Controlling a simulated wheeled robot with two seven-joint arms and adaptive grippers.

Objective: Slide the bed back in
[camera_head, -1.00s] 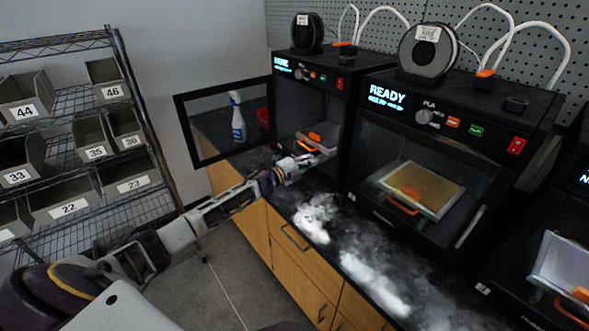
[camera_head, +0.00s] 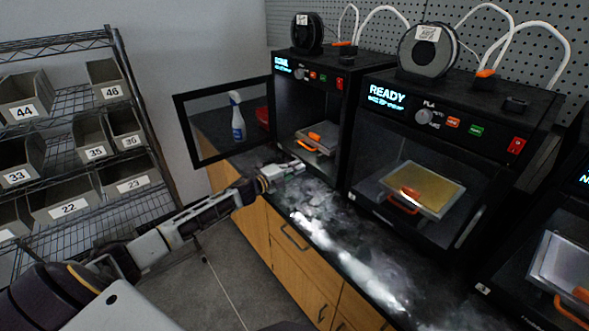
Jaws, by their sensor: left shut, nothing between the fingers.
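The bed (camera_head: 322,137), a pale plate with an orange handle (camera_head: 306,147), sits inside the left printer (camera_head: 345,90). That printer's door (camera_head: 183,129) stands swung open to the left. A small orange piece shows on the bed. My left gripper (camera_head: 302,165) is shut and empty, in front of the printer opening and a little below and apart from the bed handle. Whether the bed is fully seated is hard to tell at this size. My right gripper is not in view.
A closed printer reading READY (camera_head: 455,130) stands to the right, with another at the far right edge. A spray bottle (camera_head: 236,118) and a red object stand behind the open door. The dark counter (camera_head: 345,245) in front is clear. A bin rack (camera_head: 75,130) stands at left.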

